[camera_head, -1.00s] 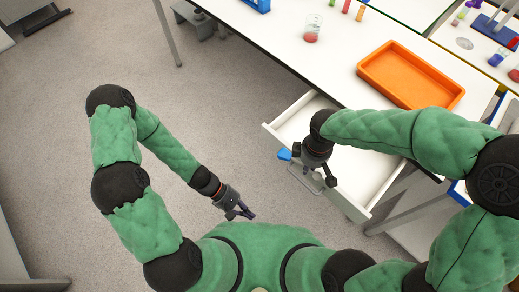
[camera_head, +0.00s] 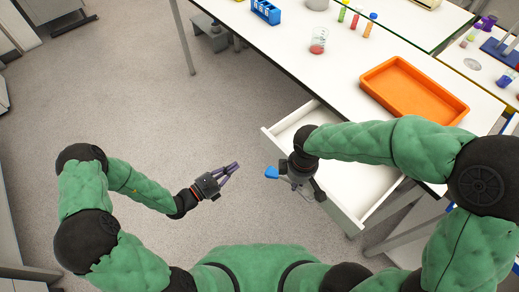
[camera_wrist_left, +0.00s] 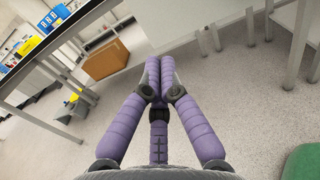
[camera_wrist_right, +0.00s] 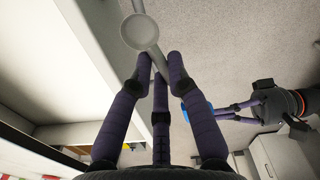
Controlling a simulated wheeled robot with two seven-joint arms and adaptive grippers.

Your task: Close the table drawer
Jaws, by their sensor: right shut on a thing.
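The white table drawer (camera_head: 348,187) stands pulled out from under the front of the white table (camera_head: 300,50). Its inside looks empty, though my right arm covers part of it. My right gripper (camera_head: 298,186) is at the drawer's front, shut on the drawer handle. In the right wrist view the grey handle bar (camera_wrist_right: 157,67) runs between its purple fingers, with a pale round disc on it. My left gripper (camera_head: 231,172) is left of the drawer, apart from it. In the left wrist view its purple fingers (camera_wrist_left: 160,65) are together, with nothing between them.
An orange tray (camera_head: 375,100) lies on the table above the drawer. The floor (camera_head: 140,100) left of the table is clear.

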